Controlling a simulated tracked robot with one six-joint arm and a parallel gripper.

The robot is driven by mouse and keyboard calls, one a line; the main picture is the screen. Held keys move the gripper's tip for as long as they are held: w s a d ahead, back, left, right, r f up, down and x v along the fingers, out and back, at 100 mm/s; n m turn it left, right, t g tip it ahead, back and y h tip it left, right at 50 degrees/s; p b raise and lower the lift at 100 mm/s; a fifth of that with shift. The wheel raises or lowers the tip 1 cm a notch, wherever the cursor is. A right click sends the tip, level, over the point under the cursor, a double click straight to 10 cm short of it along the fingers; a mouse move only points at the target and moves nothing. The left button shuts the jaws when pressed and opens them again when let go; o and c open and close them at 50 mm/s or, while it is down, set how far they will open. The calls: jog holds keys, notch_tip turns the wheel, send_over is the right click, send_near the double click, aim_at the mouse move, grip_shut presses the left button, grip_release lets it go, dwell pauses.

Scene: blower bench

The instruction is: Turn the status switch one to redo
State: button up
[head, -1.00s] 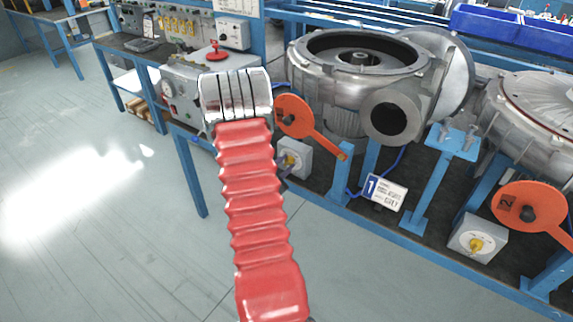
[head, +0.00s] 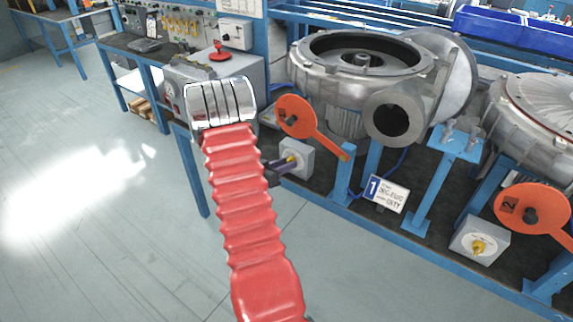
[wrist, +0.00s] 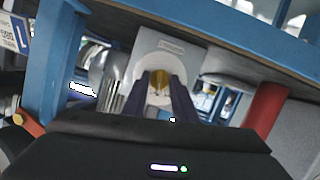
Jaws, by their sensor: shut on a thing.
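Status switch one is a pale grey box (head: 297,157) with a yellow knob, low on the bench under the left blower, left of the plate marked 1. My gripper (head: 289,162) reaches it from the left, its dark purple fingers at the knob. In the wrist view the yellow knob (wrist: 155,77) sits on a round white dial on the box face (wrist: 168,48). The fingers of my gripper (wrist: 157,84) stand on either side of it, shut on it. The dial's lettering is too small to read, and the fingers cover part of it.
An orange disc lever (head: 297,116) hangs just above the switch. The number 1 plate (head: 387,193) and blue bench legs stand to the right. A second switch box (head: 480,240) and orange lever (head: 532,214) are at the far right. The floor at left is open.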

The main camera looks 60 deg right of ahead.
jog(key=n+g, duration=0.1)
jog(key=n, duration=0.1)
jog(key=n+g, duration=0.1)
jog(key=n, duration=0.1)
jog(key=shift+f, duration=0.35)
dwell(0.4)
jog(key=o, duration=0.7)
jog(key=shift+c, duration=0.2)
jog(key=o, duration=0.4)
jog(key=shift+w+r, duration=0.15)
jog(key=v, duration=1.3)
jog(key=shift+w+a+f, duration=0.15)
jog(key=shift+a+f, duration=0.05)
jog(key=shift+a, duration=0.2)
